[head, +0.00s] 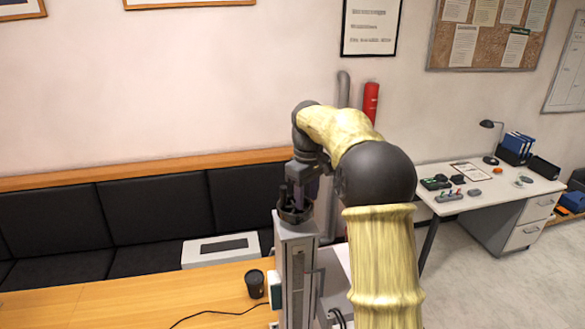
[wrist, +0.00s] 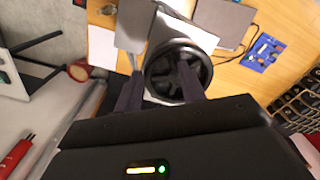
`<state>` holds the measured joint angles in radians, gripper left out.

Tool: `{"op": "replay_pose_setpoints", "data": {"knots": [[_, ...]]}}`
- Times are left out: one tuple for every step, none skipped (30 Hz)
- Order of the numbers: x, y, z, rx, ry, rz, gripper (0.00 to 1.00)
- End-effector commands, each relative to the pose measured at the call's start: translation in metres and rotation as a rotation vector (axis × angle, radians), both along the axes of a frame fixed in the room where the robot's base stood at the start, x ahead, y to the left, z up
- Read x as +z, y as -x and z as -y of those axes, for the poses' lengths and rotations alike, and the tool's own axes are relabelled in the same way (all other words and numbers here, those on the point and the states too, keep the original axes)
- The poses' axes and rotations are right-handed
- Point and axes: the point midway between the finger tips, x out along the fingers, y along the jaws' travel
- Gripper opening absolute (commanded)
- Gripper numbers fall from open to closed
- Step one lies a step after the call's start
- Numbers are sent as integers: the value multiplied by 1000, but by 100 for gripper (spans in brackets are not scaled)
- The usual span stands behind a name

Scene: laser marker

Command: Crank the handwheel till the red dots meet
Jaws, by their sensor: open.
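The dark spoked handwheel (wrist: 149,75) lies below my gripper in the wrist view, on top of the light grey laser marker (wrist: 200,33). In the head view the handwheel (head: 293,215) caps the upright column of the marker (head: 297,265). My gripper (wrist: 161,80) is open, its two fingers apart over the wheel; the right finger overlaps the rim in the picture. I cannot tell whether either finger touches it. In the head view my gripper (head: 293,192) is just above the wheel, partly hidden by my arm. No red dots are visible in either view.
A wooden table (head: 130,305) bears a black cup (head: 255,283) and a cable left of the marker. A black padded bench (head: 150,212) runs along the wall behind. A white desk (head: 510,190) stands at right. A blue piece (wrist: 263,52) lies on the table in the wrist view.

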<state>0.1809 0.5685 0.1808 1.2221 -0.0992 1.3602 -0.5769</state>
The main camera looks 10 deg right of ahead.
Motion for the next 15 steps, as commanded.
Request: {"op": "replay_pose_setpoints", "data": {"knots": [[0,1,-1,-41,1,1,40],[0,2,-1,-70,1,1,40],[0,3,-1,-106,1,1,40],[0,4,-1,-134,0,1,40],[0,5,-2,-162,0,1,40],[1,6,-2,-199,0,1,40],[1,7,-2,-226,0,2,40],[1,7,-3,-253,0,2,40],[1,8,-3,-290,1,1,40],[0,9,-4,-317,1,1,40],[0,10,-4,-344,1,1,40],[0,11,-5,-380,1,1,40],[0,11,-5,-406,1,1,40],[0,12,-6,-434,1,1,40],[0,13,-6,-470,1,1,40]]}}
